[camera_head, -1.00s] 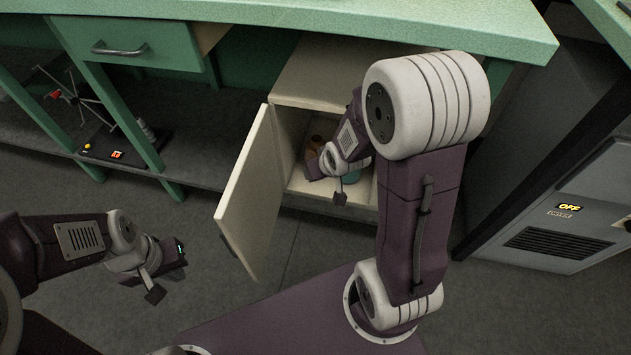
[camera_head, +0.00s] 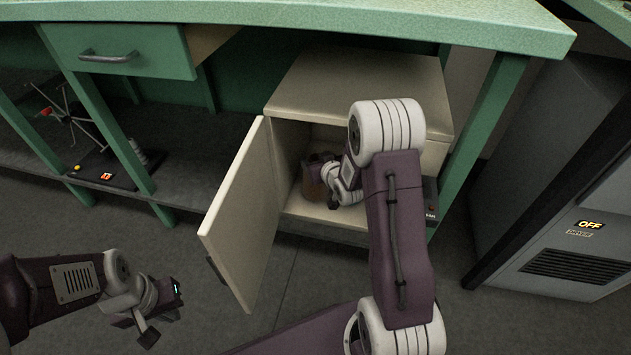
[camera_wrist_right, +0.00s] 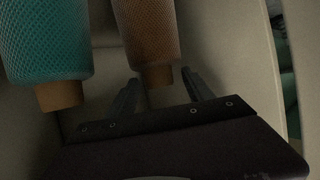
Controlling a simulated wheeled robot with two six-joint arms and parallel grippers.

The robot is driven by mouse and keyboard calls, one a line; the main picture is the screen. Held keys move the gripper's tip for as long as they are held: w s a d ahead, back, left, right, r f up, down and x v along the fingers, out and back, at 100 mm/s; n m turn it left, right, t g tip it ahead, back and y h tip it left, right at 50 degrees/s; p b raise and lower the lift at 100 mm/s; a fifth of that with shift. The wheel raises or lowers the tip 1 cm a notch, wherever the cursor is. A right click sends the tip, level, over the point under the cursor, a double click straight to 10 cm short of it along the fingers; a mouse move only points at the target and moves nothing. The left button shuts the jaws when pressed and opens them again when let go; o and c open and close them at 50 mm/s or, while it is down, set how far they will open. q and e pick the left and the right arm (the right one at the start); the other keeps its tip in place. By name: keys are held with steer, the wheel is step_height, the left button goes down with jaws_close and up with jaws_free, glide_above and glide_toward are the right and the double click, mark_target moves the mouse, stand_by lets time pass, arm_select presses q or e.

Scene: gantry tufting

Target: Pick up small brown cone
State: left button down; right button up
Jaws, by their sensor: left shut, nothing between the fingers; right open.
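The brown cone (camera_wrist_right: 148,38), with a mesh-like wound surface and a lighter brown end, stands inside the cabinet. In the head view a brown shape (camera_head: 313,182) shows beside my right gripper (camera_head: 335,192), partly hidden by it. In the right wrist view my right gripper (camera_wrist_right: 160,82) is open, with the brown cone's lighter end at the gap between its fingers. I cannot tell whether they touch it. A teal cone (camera_wrist_right: 45,40) stands to the left of the brown one. My left gripper (camera_head: 163,314) is shut and empty, outside the cabinet at the lower left.
The cream cabinet (camera_head: 345,80) sits under a green table (camera_head: 400,25). Its door (camera_head: 240,215) stands open on the left. My right arm reaches in through the opening. A grey machine (camera_head: 555,200) stands at the right. The floor in front of the door is clear.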

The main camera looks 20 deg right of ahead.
steer(key=b+x, duration=0.2)
steer(key=x, duration=0.1)
steer(key=shift+f, duration=0.4)
steer(key=shift+w, duration=0.4)
arm_select(q)
step_height(320, 180, down, 3)
steer(key=shift+f, duration=0.15)
arm_select(e)
steer(key=shift+r, duration=0.1)
steer(key=c, duration=1.2)
jaws_close()
steer(key=shift+s, duration=0.1)
